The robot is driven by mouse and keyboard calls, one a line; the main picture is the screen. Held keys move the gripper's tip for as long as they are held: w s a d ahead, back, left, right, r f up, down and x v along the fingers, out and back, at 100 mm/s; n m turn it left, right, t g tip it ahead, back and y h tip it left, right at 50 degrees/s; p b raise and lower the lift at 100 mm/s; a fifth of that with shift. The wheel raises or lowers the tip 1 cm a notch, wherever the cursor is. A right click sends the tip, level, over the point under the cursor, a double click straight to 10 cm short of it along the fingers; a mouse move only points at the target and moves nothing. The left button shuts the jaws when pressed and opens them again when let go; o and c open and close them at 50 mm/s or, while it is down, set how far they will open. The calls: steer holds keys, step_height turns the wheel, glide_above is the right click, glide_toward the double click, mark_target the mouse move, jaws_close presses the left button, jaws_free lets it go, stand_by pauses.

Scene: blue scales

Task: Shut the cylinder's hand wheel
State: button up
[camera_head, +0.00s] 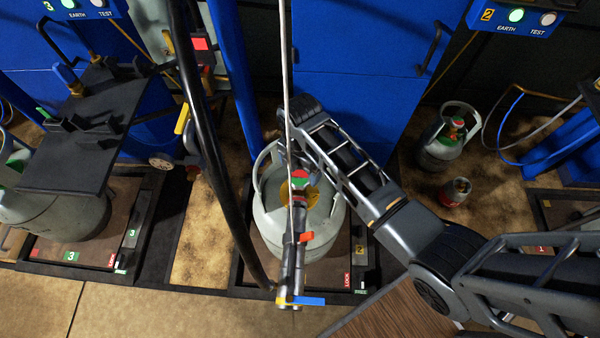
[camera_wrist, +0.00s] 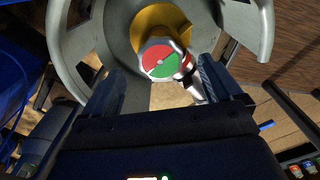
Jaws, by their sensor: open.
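The grey cylinder (camera_head: 268,228) stands upright on the middle scale in the head view. Its hand wheel (camera_head: 300,178), a red and green disc, sits on top inside the collar. In the wrist view the hand wheel (camera_wrist: 161,60) shows above a yellow-brown ring (camera_wrist: 150,22), with the grey collar (camera_wrist: 68,50) curving around. My gripper (camera_wrist: 158,70) is open, its two dark fingers to the left and right of the wheel. Whether either finger touches the wheel cannot be told.
A black pole-like hose (camera_head: 222,190) and a thin pale line hang before the cylinder. A fitting with a red lever (camera_head: 306,237) and a blue lever (camera_head: 303,300) is close by. Another cylinder (camera_head: 60,215) is left; small cylinders (camera_head: 440,150) stand right. Blue cabinets (camera_head: 360,60) stand behind.

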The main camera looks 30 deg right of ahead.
mark_target(300, 177)
steer(key=shift+f, duration=1.7)
steer(key=c, duration=1)
